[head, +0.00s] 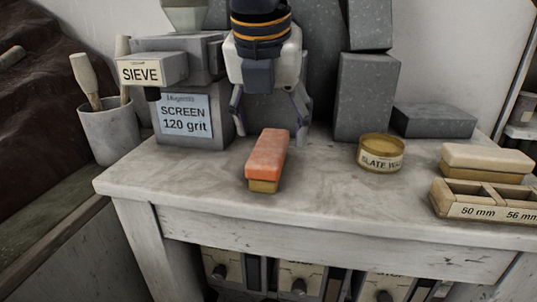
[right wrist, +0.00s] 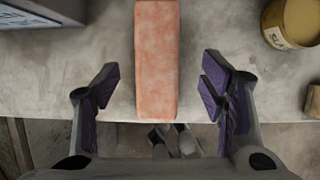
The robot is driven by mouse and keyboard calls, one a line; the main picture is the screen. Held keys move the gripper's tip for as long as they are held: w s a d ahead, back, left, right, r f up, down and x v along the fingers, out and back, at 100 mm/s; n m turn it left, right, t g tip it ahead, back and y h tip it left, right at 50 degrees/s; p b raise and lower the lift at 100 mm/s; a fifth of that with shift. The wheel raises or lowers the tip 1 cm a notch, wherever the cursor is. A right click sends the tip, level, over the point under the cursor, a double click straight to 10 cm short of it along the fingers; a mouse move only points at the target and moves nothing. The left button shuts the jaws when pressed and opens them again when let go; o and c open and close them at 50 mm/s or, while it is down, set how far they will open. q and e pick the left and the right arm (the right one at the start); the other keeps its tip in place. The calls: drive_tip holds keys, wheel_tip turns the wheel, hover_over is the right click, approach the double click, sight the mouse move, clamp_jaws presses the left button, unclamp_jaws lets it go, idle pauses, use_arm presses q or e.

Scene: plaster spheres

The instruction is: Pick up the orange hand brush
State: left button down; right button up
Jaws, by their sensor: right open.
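The orange hand brush (head: 268,156) lies on the pale worktable, with an orange back on top and a tan lower part. In the head view my right gripper (head: 270,122) points down just above and behind the brush. Its jaws are open. In the right wrist view the orange hand brush (right wrist: 156,60) runs lengthwise between the two open fingers of my right gripper (right wrist: 157,85), with a gap on each side and no visible contact. My left gripper is in neither view.
A grey sieve box (head: 185,115) and a pot of tools (head: 108,130) stand to the left. Grey stone blocks (head: 365,95) stand behind. A slate wax tin (head: 381,152) and a wooden size tray (head: 480,203) are to the right. The worktable (head: 330,198) is bare around the brush.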

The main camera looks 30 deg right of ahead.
sight(270, 145)
drive_tip(key=x, duration=0.5)
drive_tip(key=shift+a+f, duration=0.1)
drive_tip(key=shift+a, duration=0.1)
drive_tip(key=c, duration=1.3)
wheel_tip(270, 145, up, 3)
drive_tip(key=shift+r, duration=0.15)
drive_tip(key=s+d+r, duration=0.1)
drive_tip(key=s+r, duration=0.2)
drive_tip(key=s, duration=0.1)
drive_tip(key=s+d+r, duration=0.1)
drive_tip(key=s+r, duration=0.2)
drive_tip(key=s, duration=0.2)
drive_tip(key=s+d+r, duration=0.1)
drive_tip(key=s+r, duration=0.2)
drive_tip(key=s, duration=0.1)
drive_tip(key=shift+s+d+r, duration=0.3)
drive_tip(key=shift+r, duration=0.1)
drive_tip(key=shift+o, duration=1)
